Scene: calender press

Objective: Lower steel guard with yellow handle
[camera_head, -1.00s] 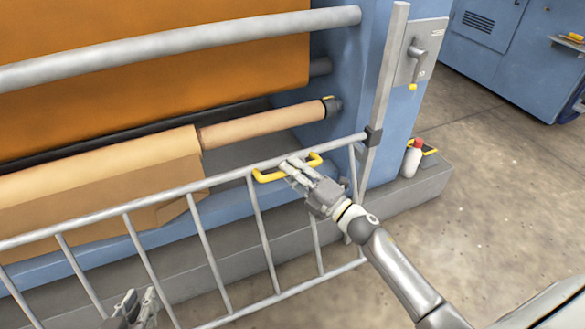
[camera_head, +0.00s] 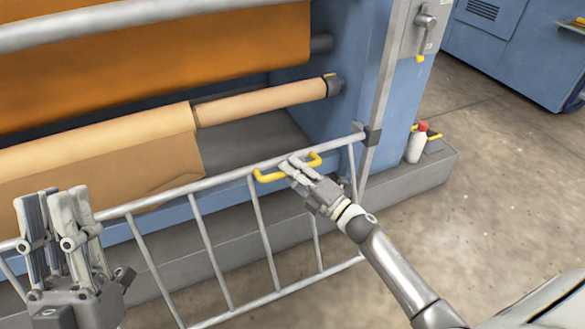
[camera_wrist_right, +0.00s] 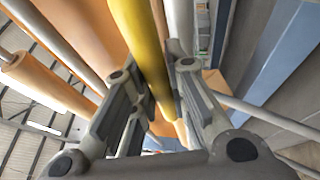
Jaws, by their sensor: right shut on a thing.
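The steel guard (camera_head: 207,183) is a grey barred gate across the lower front of the machine, below the paper-coloured roll. Its top rail meets a dark bracket (camera_head: 371,135) on the upright post. The yellow handle (camera_head: 266,178) sits on the top rail near its right end. My right gripper (camera_head: 287,168) is shut on the handle, which runs between its fingers in the right wrist view (camera_wrist_right: 150,50). My left gripper (camera_head: 57,205) is raised at the left, fingers up, in front of the guard in the picture. Its jaw gap is unclear from this angle.
A large orange roll (camera_head: 150,65) and a kraft-coloured roll (camera_head: 120,140) lie behind the guard. A lever panel (camera_head: 425,25) is on the blue column. Open floor (camera_head: 490,220) lies right.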

